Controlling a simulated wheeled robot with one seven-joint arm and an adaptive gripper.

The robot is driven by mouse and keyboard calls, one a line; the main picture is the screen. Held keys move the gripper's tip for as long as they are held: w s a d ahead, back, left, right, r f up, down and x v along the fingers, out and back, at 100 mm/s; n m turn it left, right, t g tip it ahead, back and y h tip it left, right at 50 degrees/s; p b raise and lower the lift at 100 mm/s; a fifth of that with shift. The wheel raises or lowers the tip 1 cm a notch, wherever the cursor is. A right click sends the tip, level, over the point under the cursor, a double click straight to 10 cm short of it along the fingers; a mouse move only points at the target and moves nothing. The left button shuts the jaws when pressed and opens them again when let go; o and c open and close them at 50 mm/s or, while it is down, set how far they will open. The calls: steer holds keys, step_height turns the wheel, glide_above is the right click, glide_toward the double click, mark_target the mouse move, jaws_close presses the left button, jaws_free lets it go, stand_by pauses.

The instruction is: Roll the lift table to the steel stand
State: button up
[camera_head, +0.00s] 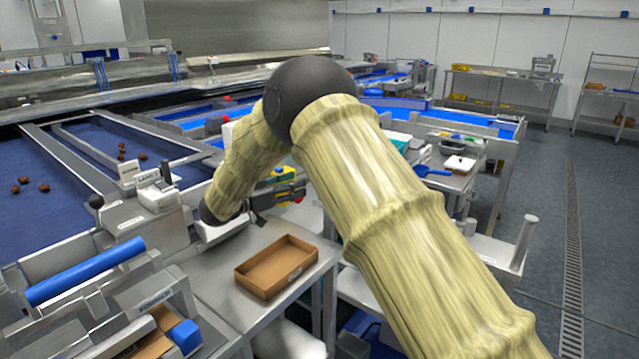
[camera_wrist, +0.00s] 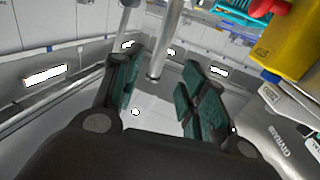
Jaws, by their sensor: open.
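My gripper (camera_head: 277,192) is open, beyond the cardboard tray in the head view. In the wrist view its two dark green finger pads (camera_wrist: 163,92) stand apart with nothing held. A grey round post (camera_wrist: 170,38) shows beyond and between the fingertips; I cannot tell what it belongs to. A low pale grey platform with an upright post (camera_head: 525,243), probably the lift table, is right of my arm in the head view; my arm hides part of it. A steel-topped table (camera_head: 222,290), possibly the steel stand, stands left of my arm.
A cardboard tray (camera_head: 275,267) lies on the steel-topped table. A yellow box (camera_wrist: 285,45) with a red knob is close by my gripper on the right. Blue sorting belts (camera_head: 60,205) with dates fill the left. The grey floor (camera_head: 600,240) at right is clear, with a drain grate.

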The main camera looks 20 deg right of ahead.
steer(key=p+x, duration=0.2)
steer(key=x, duration=0.8)
steer(key=shift+w+d, duration=0.2)
steer(key=shift+d, duration=0.15)
jaws_close()
